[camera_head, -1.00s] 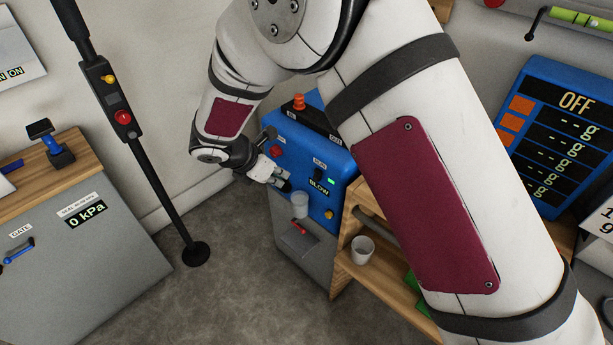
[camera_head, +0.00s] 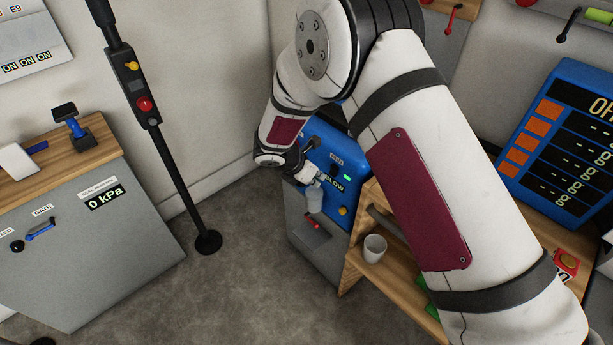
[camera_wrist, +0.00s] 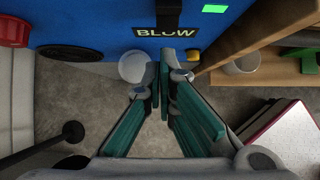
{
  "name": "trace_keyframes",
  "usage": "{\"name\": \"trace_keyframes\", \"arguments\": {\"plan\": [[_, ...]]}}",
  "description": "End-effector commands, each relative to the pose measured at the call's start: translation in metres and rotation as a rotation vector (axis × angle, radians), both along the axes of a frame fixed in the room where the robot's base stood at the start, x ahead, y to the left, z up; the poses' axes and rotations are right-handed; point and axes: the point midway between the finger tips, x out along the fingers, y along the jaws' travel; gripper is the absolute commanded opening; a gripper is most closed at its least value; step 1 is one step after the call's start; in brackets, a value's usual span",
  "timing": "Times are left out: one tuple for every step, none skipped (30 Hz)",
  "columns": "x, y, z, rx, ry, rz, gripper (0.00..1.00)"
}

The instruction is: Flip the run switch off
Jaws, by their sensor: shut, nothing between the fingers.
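The blue machine (camera_head: 345,205) has a RUN label (camera_head: 336,160) on its front. The run switch, a black lever (camera_wrist: 168,18), stands out below the label and crosses the lit BLOW display (camera_wrist: 150,32) in the wrist view. Its exact position, up or down, is hard to tell. A green light (camera_wrist: 214,9) is lit beside it; it also shows in the head view (camera_head: 347,178). My gripper (camera_wrist: 165,62) is shut and empty, its tips just below the display and lever. I cannot tell whether they touch. In the head view my gripper (camera_head: 318,181) is small and partly hidden by my wrist.
A clear cup (camera_head: 315,200) sits at the machine's front below my gripper. A wooden shelf with a white cup (camera_head: 375,248) stands right. A black pole (camera_head: 180,190) stands left. The floor between is clear.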

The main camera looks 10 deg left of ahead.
Motion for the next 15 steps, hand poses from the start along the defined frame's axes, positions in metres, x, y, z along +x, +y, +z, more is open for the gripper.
{"name": "trace_keyframes", "arguments": {"plan": [[0.005,-0.005,-0.001,0.0,0.0,-0.003,0.0],[0.007,-0.006,-0.002,0.0,0.0,-0.002,0.0],[0.01,-0.008,-0.002,0.0,0.0,-0.001,0.0],[0.012,-0.01,-0.002,0.0,0.0,-0.001,0.0],[0.013,-0.011,-0.003,0.0,0.0,-0.001,0.0],[0.015,-0.012,-0.003,-0.001,0.001,-0.001,0.0],[0.016,-0.013,-0.003,-0.001,0.001,-0.001,0.0],[0.017,-0.013,-0.003,0.0,0.0,0.0,0.0],[0.017,-0.014,-0.003,0.0,0.0,0.001,0.0],[0.017,-0.014,-0.003,0.0,0.0,0.001,0.0],[0.017,-0.014,-0.003,0.0,0.0,0.001,0.0],[0.017,-0.014,-0.003,0.0,0.0,0.001,0.0],[0.017,-0.014,-0.003,0.0,0.0,0.001,0.0],[0.017,-0.014,-0.003,0.0,0.0,0.001,0.0],[0.017,-0.014,-0.003,0.0,0.0,0.001,0.0]]}}
